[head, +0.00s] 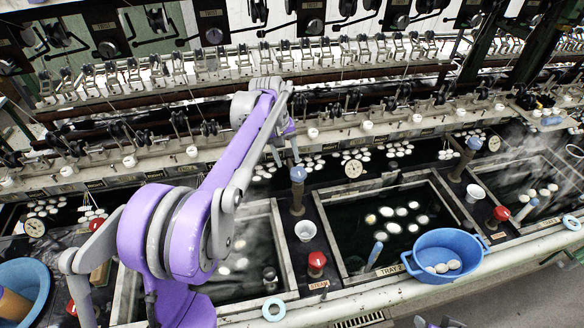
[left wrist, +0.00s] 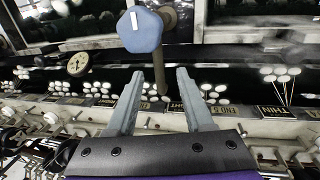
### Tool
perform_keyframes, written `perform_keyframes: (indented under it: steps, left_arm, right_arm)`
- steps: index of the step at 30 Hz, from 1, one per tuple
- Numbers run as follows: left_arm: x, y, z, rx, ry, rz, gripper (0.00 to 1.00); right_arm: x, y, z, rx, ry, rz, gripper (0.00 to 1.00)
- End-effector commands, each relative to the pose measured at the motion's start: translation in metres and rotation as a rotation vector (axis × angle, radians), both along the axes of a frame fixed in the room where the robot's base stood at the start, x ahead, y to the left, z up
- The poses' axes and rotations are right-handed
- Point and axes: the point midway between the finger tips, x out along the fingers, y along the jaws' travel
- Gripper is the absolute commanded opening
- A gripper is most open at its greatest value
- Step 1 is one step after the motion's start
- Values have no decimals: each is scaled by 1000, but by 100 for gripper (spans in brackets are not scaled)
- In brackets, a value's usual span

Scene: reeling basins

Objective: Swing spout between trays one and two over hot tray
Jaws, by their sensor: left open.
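The spout (head: 297,205) between trays one and two is a brown post with a blue knob, standing on the divider; which way its outlet points is unclear. In the left wrist view its blue knob (left wrist: 140,30) is large, just beyond my fingertips. Tray one (head: 283,250), partly hidden by my arm, has pale steam over dark water. Tray two (head: 330,228) holds several white cocoons and shows no clear steam. My left gripper (head: 284,158) is open and empty, just behind the knob; its spread fingers (left wrist: 160,75) are apart from the knob. Small grey tips at the head view's bottom edge may be my right gripper.
A white cup (head: 305,231) and a red knob (head: 317,260) stand on the divider near the spout. A blue basin (head: 427,251) sits on tray two's front right corner. Another spout (head: 467,158) stands farther right, beside a steaming tray. A reeling rail runs behind.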

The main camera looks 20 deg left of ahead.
Motion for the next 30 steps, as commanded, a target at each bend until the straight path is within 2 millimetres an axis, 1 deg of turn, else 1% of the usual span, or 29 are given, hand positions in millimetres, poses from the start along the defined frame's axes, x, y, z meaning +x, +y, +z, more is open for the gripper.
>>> perform_keyframes:
  steps: [1, 3, 6, 9, 14, 21, 22, 23, 24, 26, 30]
  left_arm:
    - [2, -2, -10, 0, 0, -1, 52]
    - [3, -4, -22, 1, -1, -1, 52]
    - [5, -6, -38, 1, -1, 0, 52]
    - [7, -8, -48, 1, -1, 0, 52]
    - [8, -9, -57, 1, -1, 0, 52]
    - [8, -9, -57, 1, -1, 0, 52]
    - [8, -9, -57, 1, -1, 0, 50]
    - [8, -9, -57, 1, -1, 0, 45]
    - [8, -9, -57, 1, -1, 0, 38]
    - [8, -9, -57, 1, -1, 0, 27]
    - [8, -9, -57, 1, -1, 0, 2]
  right_arm:
    - [0, 0, 0, 0, 0, 0, 50]
    - [0, 0, 0, 0, 0, 0, 50]
    - [0, 0, -1, 0, 1, 0, 50]
    - [0, 0, -1, 0, 1, 0, 50]
    - [0, 0, -1, 0, 1, 0, 50]
    - [0, 0, -1, 0, 1, 0, 50]
    - [0, 0, -1, 0, 1, 0, 50]
    - [0, 0, -1, 0, 1, 0, 50]
    - [0, 0, -1, 0, 1, 0, 50]
    - [0, 0, -1, 0, 1, 0, 50]
    - [0, 0, -1, 0, 1, 0, 50]
